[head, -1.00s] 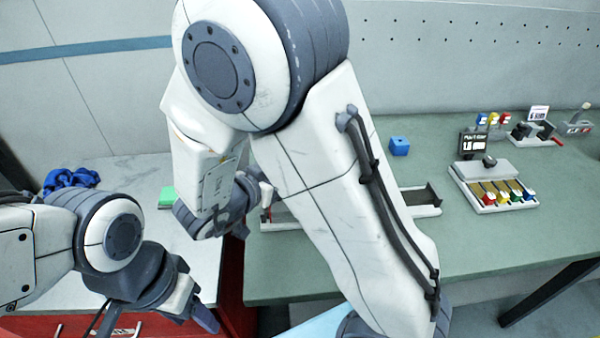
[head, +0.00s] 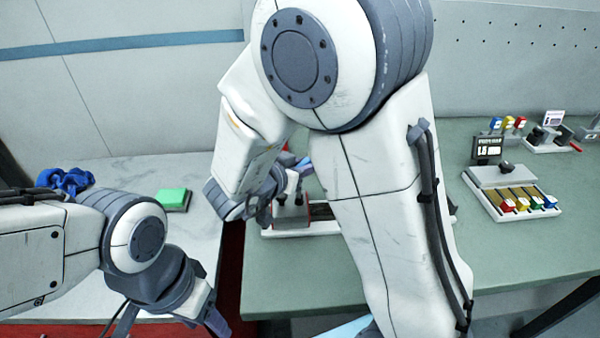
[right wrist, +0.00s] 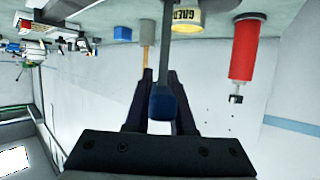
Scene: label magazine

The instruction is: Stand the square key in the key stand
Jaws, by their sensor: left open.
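I cannot clearly pick out the square key or the key stand. My left gripper (head: 170,322) is open and empty at the lower left, by the white counter. My right gripper (head: 265,212) is low beside the left end of a long white tray (head: 290,232), partly hidden by its own arm.
A tray with coloured blocks (head: 482,172) and a small dark display (head: 487,148) stand on the green table (head: 550,240). A green block (head: 172,197) and blue cloth (head: 66,181) lie left. The right wrist view shows a red cylinder (right wrist: 244,50) and yellow can (right wrist: 187,18).

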